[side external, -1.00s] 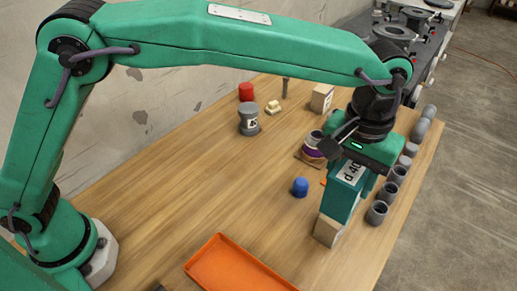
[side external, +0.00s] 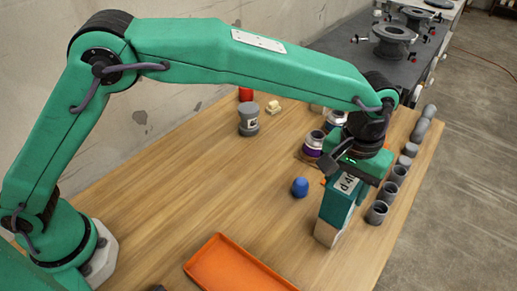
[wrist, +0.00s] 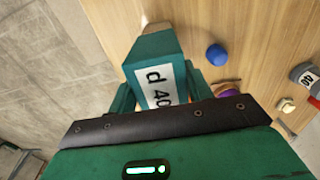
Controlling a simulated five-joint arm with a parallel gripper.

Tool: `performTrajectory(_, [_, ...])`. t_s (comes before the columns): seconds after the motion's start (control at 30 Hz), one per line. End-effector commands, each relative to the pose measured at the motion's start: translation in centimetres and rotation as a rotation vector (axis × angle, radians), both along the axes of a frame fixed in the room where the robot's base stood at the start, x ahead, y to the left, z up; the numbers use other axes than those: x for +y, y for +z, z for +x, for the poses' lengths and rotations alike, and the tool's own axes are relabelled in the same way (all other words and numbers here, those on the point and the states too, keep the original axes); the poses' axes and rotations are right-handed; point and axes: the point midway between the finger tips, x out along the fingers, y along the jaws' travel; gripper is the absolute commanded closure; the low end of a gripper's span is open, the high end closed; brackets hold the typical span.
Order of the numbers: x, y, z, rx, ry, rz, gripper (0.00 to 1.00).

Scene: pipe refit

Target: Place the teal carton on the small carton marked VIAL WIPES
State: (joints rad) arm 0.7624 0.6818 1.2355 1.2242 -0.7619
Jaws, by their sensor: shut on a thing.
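My gripper (side external: 352,176) is shut on the teal carton (side external: 336,208), which has a white label reading "d 40". In the wrist view the teal carton (wrist: 152,50) sits between the jaws, its label facing the camera. A small tan carton (side external: 326,234) shows directly below the teal carton, near the table's front right edge. The tan carton (wrist: 149,23) also shows just past the teal carton's far end in the wrist view. I cannot tell whether the two touch. No lettering is readable on the tan carton, so its marking cannot be confirmed.
A blue rounded object (side external: 300,187) stands left of the cartons. Several grey pipe pieces (side external: 377,212) line the right edge. A purple-banded container (side external: 313,143) stands behind. An orange tray (side external: 235,266) lies at front left. The table's middle left is clear.

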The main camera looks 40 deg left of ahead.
Motion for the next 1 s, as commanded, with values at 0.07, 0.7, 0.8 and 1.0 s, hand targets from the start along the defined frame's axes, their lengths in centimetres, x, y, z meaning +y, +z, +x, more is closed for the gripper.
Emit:
performTrajectory(0.07, [-0.02,0.07,0.02,-0.001,0.0,-0.001,0.81])
performTrajectory(0.7, [0.0,-0.26,0.0,0.0,0.0,0.0,0.28])
performTrajectory(0.8, [0.0,-0.2,0.0,0.0,0.0,0.0,0.28])
performTrajectory(1.0, [-0.02,0.62,0.02,-0.001,0.0,-0.001,0.28])
